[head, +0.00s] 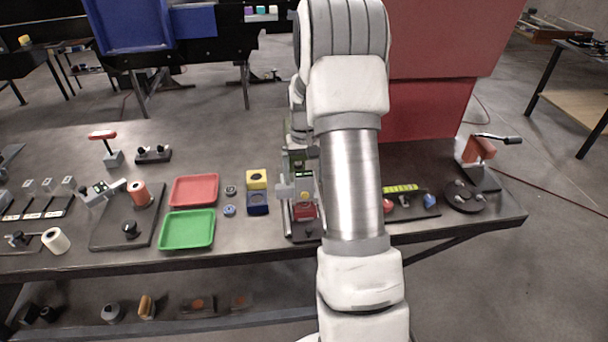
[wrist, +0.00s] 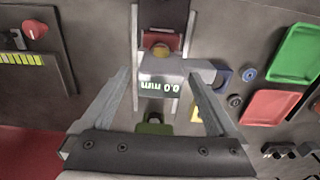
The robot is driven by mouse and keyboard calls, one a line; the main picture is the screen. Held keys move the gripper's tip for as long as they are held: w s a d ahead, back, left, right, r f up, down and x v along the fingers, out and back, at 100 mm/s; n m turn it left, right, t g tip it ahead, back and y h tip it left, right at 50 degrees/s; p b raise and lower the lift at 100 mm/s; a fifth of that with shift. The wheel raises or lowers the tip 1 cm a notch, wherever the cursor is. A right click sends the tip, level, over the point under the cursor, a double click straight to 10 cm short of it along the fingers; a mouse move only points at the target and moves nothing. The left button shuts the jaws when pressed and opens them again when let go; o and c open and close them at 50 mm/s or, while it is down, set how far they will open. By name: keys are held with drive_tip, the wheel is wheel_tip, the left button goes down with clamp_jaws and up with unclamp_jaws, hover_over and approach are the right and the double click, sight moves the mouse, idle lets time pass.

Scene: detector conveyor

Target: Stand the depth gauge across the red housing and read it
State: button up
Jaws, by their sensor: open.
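The depth gauge (wrist: 172,66) is a grey block with a dark display that reads 0.0 mm, upside down in the wrist view. Its lit display (head: 304,174) also shows in the head view. The red housing (wrist: 177,39), with a round yellow-orange part in it, lies just beyond the gauge in the wrist view; in the head view the housing (head: 305,211) is nearer the table's front edge. I cannot tell whether they touch. My gripper (wrist: 159,74) is open, with its fingers on either side of the gauge. My arm hides much of this area in the head view.
Red (head: 194,190) and green (head: 187,230) trays and yellow and blue blocks stand left. A dark board with a yellow-green strip (head: 400,188) and a crank device (head: 478,150) stand right.

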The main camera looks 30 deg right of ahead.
drive_tip(key=shift+r+p, duration=0.4)
drive_tip(key=shift+r, duration=0.15)
wheel_tip(320, 180, up, 11)
drive_tip(key=s+a+r+n+t+b, duration=0.1)
drive_tip(key=s+a+r, duration=0.2)
drive_tip(key=a+r, duration=0.4)
drive_tip(key=s+a+r+n+t, duration=0.2)
drive_tip(key=s+a, duration=0.4)
drive_tip(key=s, duration=0.1)
drive_tip(key=s+a+r+n+t, duration=0.1)
drive_tip(key=s+a+r, duration=0.2)
drive_tip(key=s+a, duration=0.35)
drive_tip(key=s+a+f+n+t+b, duration=0.1)
drive_tip(key=s+a+f, duration=0.2)
drive_tip(key=s, duration=0.3)
drive_tip(key=shift+s+a+f+t, duration=0.25)
drive_tip(key=shift+s+f+t, duration=0.05)
